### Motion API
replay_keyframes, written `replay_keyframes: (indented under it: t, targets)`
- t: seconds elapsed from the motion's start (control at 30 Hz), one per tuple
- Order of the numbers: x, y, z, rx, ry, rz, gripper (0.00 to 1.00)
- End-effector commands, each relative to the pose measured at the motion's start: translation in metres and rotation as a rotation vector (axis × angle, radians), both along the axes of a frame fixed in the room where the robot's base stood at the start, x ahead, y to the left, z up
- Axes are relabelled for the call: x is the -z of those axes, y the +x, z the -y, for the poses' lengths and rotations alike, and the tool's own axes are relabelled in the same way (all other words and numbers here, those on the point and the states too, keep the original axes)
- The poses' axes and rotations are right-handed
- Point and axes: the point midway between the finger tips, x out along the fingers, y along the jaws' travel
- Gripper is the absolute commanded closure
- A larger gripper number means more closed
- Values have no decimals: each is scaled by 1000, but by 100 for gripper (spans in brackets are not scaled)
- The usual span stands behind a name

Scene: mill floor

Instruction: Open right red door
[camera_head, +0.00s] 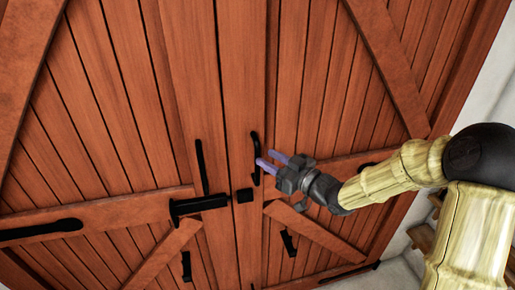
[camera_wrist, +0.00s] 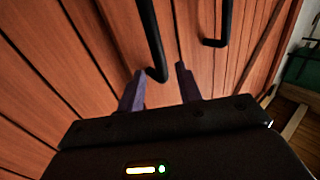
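The right red door (camera_head: 325,80) is a plank door with diagonal braces, and it looks closed against the left door (camera_head: 120,100) at the middle seam. A black curved handle (camera_head: 255,160) stands on the right door near the seam. My gripper (camera_head: 268,162) is at this handle, with its two purple fingers pointing at it. In the wrist view, my gripper (camera_wrist: 160,82) is open, and the lower end of the black handle (camera_wrist: 152,40) shows between the fingers. I cannot tell whether the fingers touch it.
A black latch bar (camera_head: 200,204) lies across the left door beside the seam, with a small black catch (camera_head: 244,195) near it. Another black handle (camera_head: 288,242) sits lower on the right door. A pale wall (camera_head: 490,85) and wooden steps (camera_head: 425,238) are at the right.

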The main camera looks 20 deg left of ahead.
Motion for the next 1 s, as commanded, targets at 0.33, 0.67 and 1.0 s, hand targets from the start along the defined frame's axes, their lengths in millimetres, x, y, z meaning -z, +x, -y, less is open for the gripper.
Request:
replay_keyframes:
  t: [0.33,0.67,1.0]
  targets:
    - [-1,20,-44,0,0,0,65]
    - [0,22,-46,2,0,0,67]
    - [0,21,-46,1,0,0,100]
